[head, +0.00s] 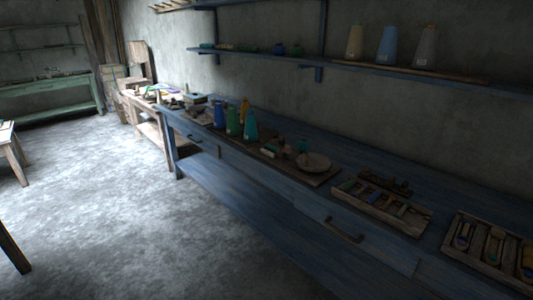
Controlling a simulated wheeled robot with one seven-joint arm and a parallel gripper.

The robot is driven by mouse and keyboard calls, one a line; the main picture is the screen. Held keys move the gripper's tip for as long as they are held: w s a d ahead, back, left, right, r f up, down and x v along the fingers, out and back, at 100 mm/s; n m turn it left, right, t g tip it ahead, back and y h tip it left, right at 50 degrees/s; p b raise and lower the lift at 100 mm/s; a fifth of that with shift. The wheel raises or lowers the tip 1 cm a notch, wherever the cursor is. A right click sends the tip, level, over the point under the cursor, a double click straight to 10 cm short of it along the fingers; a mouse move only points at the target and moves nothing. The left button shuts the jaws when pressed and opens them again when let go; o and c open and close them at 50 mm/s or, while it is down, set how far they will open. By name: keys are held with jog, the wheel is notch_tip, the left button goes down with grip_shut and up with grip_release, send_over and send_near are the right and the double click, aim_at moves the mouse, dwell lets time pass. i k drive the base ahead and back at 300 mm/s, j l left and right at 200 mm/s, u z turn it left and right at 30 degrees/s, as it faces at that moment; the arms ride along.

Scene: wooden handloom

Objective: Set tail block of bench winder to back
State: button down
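My gripper is not in view. A long blue bench (240,172) runs along the wall from the middle to the lower right. On it lies a low wooden board (322,180) with small blocks (270,150) at its left end and a round pale disc (314,161) at its right. A dark low fixture (385,182) with small upright parts stands farther right, behind a wooden tray (410,222). I cannot tell for sure which of these is the bench winder. Its tail block is too small and dark to make out.
Blue, green and yellow cones (234,120) stand on the bench left of the board. A compartment tray (490,258) lies at the right. A blue shelf (400,70) holds more cones above. The grey floor (120,220) is open at left.

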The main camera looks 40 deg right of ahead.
aim_at(263, 139)
jog(key=i+z, duration=0.1)
jog(key=z, duration=0.25)
jog(key=i+z, duration=0.15)
jog(key=z, duration=0.25)
jog(key=i+z, duration=0.1)
jog(key=z, duration=0.25)
jog(key=i+j+z, duration=0.3)
jog(key=i+j, duration=0.3)
jog(key=i, duration=0.15)
jog(key=i+j+z, duration=0.25)
jog(key=i+j, duration=0.45)
jog(key=j, duration=0.1)
